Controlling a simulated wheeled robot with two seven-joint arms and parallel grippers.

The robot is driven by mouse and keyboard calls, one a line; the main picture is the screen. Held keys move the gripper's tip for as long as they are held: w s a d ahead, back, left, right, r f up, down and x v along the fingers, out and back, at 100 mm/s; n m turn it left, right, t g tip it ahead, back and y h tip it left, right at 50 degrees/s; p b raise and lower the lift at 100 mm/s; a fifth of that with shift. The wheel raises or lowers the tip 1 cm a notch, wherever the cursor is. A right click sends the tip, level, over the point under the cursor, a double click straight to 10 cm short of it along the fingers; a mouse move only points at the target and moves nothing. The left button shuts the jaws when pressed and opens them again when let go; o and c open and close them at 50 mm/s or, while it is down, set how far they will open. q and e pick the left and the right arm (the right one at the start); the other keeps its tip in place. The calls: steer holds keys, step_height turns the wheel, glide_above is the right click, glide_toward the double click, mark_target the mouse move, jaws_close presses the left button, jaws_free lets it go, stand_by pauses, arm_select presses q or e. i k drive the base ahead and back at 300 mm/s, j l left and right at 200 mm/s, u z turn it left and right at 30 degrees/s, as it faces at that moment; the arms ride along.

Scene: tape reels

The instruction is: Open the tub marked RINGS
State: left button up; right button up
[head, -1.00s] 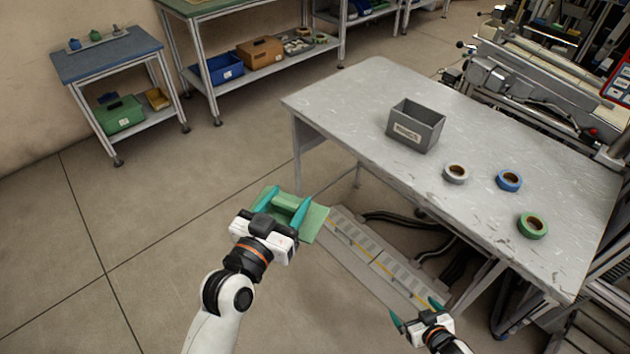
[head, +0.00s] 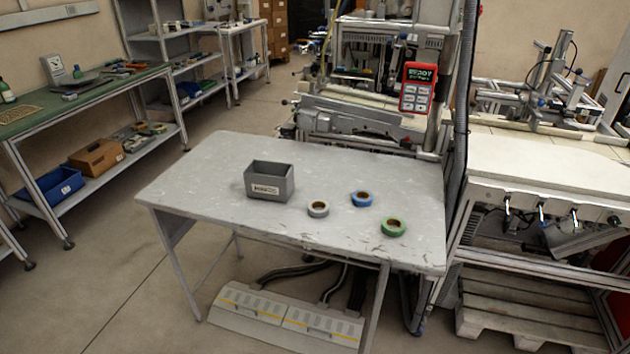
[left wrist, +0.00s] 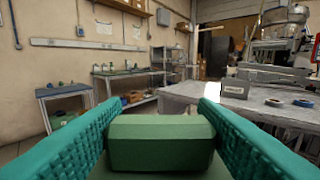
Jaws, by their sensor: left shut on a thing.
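The grey tub (head: 270,181) stands upright on the grey table, its top open, with a white label whose small lettering is hard to read. It also shows in the left wrist view (left wrist: 235,89). My left gripper (left wrist: 160,125) is shut on the block-shaped handle of a green lid (left wrist: 160,145), between its teal fingers. The lid is held clear of the table, which is ahead and to the right. Neither gripper shows in the head view; my right gripper is out of sight.
On the table (head: 210,190), right of the tub, lie a grey-white tape reel (head: 318,209), a blue reel (head: 362,199) and a green reel (head: 393,227). Machinery (head: 380,130) stands behind the table. Shelving with a blue bin (head: 50,188) is at left. Floor in front left is clear.

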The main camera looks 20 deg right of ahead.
mark_target(273, 181)
steer(key=i+z, duration=0.1)
steer(key=z, duration=0.35)
steer(key=j+z, duration=0.1)
steer(key=z, duration=0.35)
steer(key=i+z, duration=0.1)
steer(key=z, duration=0.4)
steer(key=j+z, duration=0.15)
steer(key=z, duration=0.3)
steer(key=i+j+z, duration=0.1)
steer(key=j+z, duration=0.3)
steer(key=j, duration=0.35)
steer(key=j+z, duration=0.35)
steer(key=j, duration=0.4)
steer(key=j+z, duration=0.4)
steer(key=j, duration=0.35)
steer(key=k+j, duration=0.1)
steer(key=j, duration=0.25)
steer(key=k+j, duration=0.1)
steer(key=j, duration=0.3)
